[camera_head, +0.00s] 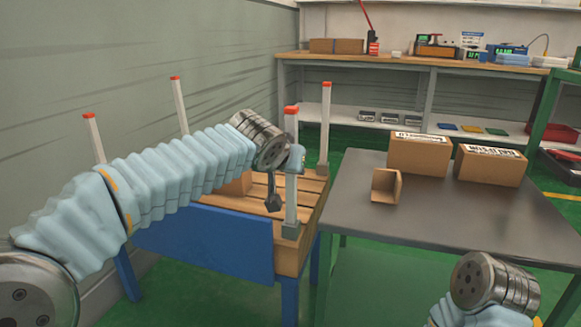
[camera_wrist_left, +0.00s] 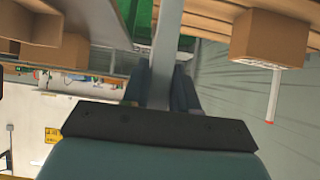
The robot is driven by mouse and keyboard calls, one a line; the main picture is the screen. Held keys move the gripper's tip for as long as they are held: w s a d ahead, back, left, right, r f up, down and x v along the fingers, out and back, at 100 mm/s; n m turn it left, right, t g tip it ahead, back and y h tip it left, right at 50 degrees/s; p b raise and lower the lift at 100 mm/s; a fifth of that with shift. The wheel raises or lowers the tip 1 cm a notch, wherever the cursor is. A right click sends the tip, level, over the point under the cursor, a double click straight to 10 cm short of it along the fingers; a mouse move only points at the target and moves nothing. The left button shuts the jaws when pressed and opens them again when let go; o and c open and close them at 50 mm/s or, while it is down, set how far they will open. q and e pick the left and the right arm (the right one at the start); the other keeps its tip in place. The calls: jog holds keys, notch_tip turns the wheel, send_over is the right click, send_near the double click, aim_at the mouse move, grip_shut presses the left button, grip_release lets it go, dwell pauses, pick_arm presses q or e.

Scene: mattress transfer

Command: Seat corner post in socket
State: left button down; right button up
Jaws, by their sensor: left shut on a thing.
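The corner post (camera_head: 291,203), white with a red cap, stands upright at the near right corner of the slatted wooden bed frame (camera_head: 312,205). Its lower end meets a grey socket (camera_head: 291,231); I cannot tell how deep it sits. My left gripper (camera_head: 294,158) is shut on the post in its upper half. In the left wrist view the post (camera_wrist_left: 166,45) runs between the two dark fingers (camera_wrist_left: 160,88). Three other red-capped posts (camera_head: 180,107) (camera_head: 97,140) (camera_head: 325,125) stand at the other corners. My right gripper is out of view; only its arm shows.
A cardboard box (camera_head: 237,186) sits on the slats, partly behind my left arm. A grey table (camera_head: 430,215) at the right holds two closed boxes (camera_head: 418,153) (camera_head: 490,166) and a small open one (camera_head: 385,186). A blue panel (camera_head: 215,243) covers the frame's near side.

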pick_arm(q)
jog(key=shift+f, duration=0.1)
jog(key=c, duration=1.3)
grip_release()
jog(key=shift+f, duration=0.1)
jog(key=shift+c, duration=0.2)
jog(key=o, duration=0.5)
jog(key=shift+c, duration=0.2)
jog(key=v, duration=1.2)
jog(key=shift+r+p, duration=0.2)
jog(key=shift+p, duration=0.25)
jog(key=shift+s, duration=0.1)
